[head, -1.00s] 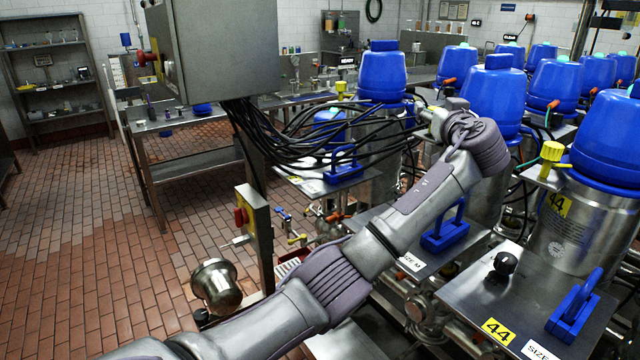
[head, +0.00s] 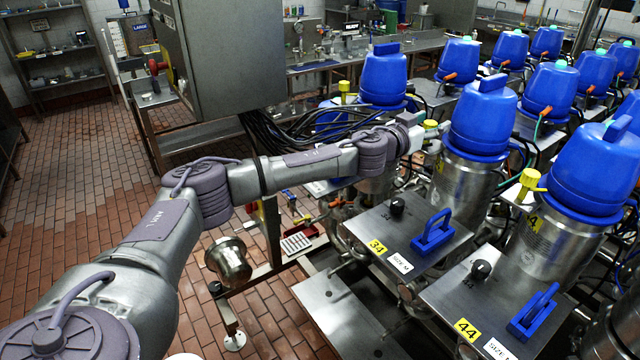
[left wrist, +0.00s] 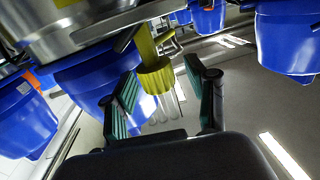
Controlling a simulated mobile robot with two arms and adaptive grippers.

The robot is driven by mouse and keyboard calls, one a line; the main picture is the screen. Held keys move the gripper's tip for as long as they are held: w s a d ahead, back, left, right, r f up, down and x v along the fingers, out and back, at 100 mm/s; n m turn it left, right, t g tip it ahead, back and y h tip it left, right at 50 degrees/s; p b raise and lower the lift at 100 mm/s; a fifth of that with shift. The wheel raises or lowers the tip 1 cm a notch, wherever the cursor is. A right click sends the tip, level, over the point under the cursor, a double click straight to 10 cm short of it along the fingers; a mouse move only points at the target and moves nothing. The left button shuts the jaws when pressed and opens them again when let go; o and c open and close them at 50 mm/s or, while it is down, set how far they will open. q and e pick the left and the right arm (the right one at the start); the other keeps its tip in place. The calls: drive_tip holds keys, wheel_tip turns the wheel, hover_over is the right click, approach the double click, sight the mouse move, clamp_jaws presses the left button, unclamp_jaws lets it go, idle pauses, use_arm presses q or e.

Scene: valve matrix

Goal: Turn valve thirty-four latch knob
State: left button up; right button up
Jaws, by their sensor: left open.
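The valve 34 station has a metal plate (head: 425,222) with a yellow "34" label (head: 377,247), a black knob (head: 397,207) and a blue handle (head: 433,232). Behind it stands a steel vessel with a blue cap (head: 482,118). A yellow latch knob (head: 431,125) shows at this vessel's left side. My left gripper (head: 422,134) is at that knob, partly hidden by its own wrist. In the left wrist view, the ribbed yellow knob (left wrist: 156,76) lies between the open, green-padded fingers (left wrist: 160,92). I cannot tell whether they touch it. My right gripper is not in view.
The valve 44 plate (head: 490,290), with its own blue-capped vessel (head: 590,165) and yellow knob (head: 529,180), is close at right. Black cables (head: 300,135) hang below a grey cabinet (head: 225,50) beside my left arm. Brick floor (head: 75,200) at left is open.

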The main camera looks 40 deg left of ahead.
use_arm(q)
drive_tip(key=m+h, duration=0.1)
drive_tip(key=h, duration=0.1)
drive_tip(key=shift+m+g+h+p, duration=0.3)
drive_tip(key=shift+m+g+p, duration=0.1)
drive_tip(key=shift+f+m+g+h, duration=0.1)
drive_tip(key=shift+m+g+h, duration=0.6)
drive_tip(key=shift+h, duration=0.4)
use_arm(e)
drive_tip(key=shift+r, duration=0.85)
use_arm(q)
drive_tip(key=shift+h, duration=0.3)
